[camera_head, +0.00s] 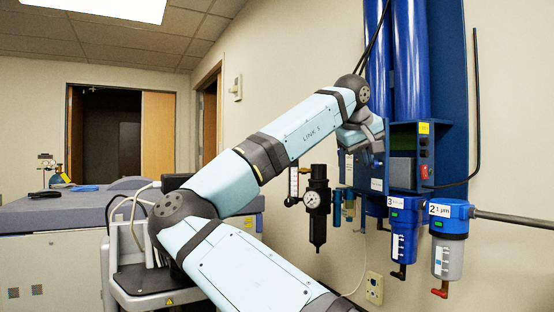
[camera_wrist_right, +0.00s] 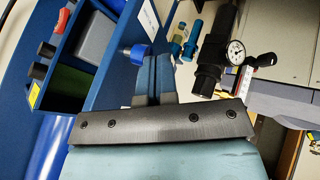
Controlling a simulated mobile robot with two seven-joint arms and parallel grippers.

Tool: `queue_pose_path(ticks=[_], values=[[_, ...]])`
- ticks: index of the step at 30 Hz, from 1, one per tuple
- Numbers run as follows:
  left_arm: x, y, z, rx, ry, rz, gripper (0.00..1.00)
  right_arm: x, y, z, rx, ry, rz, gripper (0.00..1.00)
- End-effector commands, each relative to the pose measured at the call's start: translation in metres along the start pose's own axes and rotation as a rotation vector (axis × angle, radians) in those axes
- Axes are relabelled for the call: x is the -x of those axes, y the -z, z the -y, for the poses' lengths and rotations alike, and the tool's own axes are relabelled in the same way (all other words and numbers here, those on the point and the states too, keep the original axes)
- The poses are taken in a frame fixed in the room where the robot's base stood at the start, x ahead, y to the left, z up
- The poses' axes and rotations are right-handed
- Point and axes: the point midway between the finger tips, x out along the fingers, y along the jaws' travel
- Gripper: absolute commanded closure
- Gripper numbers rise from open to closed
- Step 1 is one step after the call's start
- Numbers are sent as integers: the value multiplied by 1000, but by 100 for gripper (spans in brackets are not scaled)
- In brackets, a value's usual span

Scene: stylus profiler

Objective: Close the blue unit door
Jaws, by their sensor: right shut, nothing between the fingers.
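The blue unit (camera_head: 445,75) is mounted on the wall at the right, with tall blue cylinders and a control box. The box's front, with a grey panel, a green area and a red switch (camera_head: 424,172), is uncovered. A blue panel that looks like the door (camera_wrist_right: 113,60) stands out from the box in the right wrist view, bearing a white label. My right gripper (camera_head: 377,152) is shut and empty at the box's left side. Its fingers (camera_wrist_right: 154,78) lie close beside the panel in the wrist view; I cannot tell whether they touch it. My left gripper is out of view.
A black regulator with a gauge (camera_head: 318,205) hangs on the wall left of the unit. Filter housings (camera_head: 403,225) and a grey pipe (camera_head: 510,218) are below the box. A bench (camera_head: 50,213) stands at the left. My arm crosses the middle.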

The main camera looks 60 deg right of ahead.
Motion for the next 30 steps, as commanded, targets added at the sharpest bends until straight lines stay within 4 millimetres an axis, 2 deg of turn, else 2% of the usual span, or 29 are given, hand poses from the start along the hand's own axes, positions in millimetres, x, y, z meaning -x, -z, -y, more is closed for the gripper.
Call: queue_pose_path(ticks=[1, 3, 12, 19, 30], values=[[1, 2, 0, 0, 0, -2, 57, -4, -4, -13, 24, 20, -17, 100], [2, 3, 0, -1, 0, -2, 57, -9, -6, -27, 69, 43, -41, 100], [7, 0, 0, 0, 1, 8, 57, -30, -10, -70, 114, 64, -62, 100], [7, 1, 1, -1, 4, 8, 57, -38, -10, -84, 168, 90, -88, 100], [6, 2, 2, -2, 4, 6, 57, -40, -9, -88, 182, 93, -95, 100]])
